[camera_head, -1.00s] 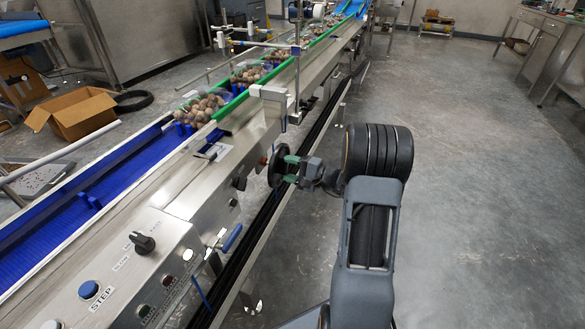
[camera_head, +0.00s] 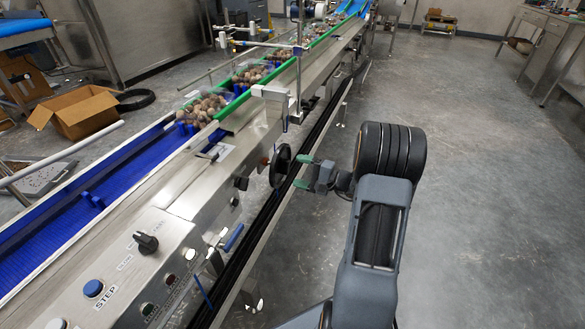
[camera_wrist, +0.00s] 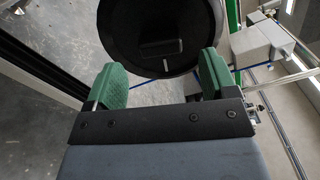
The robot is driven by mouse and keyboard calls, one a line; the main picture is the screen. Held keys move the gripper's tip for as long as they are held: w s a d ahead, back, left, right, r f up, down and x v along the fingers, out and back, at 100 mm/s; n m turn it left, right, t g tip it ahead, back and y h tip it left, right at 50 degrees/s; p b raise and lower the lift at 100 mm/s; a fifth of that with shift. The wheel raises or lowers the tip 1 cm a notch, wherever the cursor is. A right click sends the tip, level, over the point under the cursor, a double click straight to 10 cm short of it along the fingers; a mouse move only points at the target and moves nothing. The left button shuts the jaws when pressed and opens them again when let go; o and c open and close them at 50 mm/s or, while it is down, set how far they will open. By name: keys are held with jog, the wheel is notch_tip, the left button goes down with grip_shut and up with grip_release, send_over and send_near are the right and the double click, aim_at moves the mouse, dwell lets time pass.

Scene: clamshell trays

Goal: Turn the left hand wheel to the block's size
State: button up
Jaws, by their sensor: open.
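The hand wheel (camera_head: 281,166) is a black disc on the side of the steel conveyor frame. In the wrist view the black wheel (camera_wrist: 160,35) fills the top middle, with a short white mark on its dark face. My gripper (camera_head: 309,171) is open, just right of the wheel and apart from it. In the wrist view its green fingers (camera_wrist: 162,82) stand to either side below the wheel, with nothing between them. I cannot make out the block or any size reading.
The conveyor has a blue belt (camera_head: 75,210) and clamshell trays (camera_head: 203,106) of round produce. A control panel with a black knob (camera_head: 146,243) and blue button (camera_head: 94,288) is at the lower left. A cardboard box (camera_head: 75,112) lies beyond. Open floor (camera_head: 480,200) is at right.

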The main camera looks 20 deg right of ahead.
jog(key=p+v, duration=0.1)
jog(key=v, duration=0.9)
jog(key=shift+p, duration=0.3)
jog(key=shift+s, duration=0.1)
jog(key=s+a+r+n+g+h+p, duration=0.2)
jog(key=s+a+r+n+g+p, duration=0.15)
jog(key=a+r+g+p, duration=0.4)
jog(key=s+a+r+n+g+h+p, duration=0.1)
jog(key=s+a+r+n+g+p, duration=0.3)
jog(key=a+r+p, duration=0.75)
jog(key=s+r+n+t+h+p, duration=0.1)
jog(key=r+h+p, duration=0.3)
jog(key=r, duration=0.5)
jog(key=s+a+r+n+t+h+p, duration=0.1)
jog(key=s+r+n+h+p, duration=0.3)
jog(key=r, duration=0.5)
jog(key=h+p, duration=0.1)
jog(key=p, duration=0.1)
jog(key=shift+r+n+p, duration=0.25)
jog(key=shift+n+p, duration=0.1)
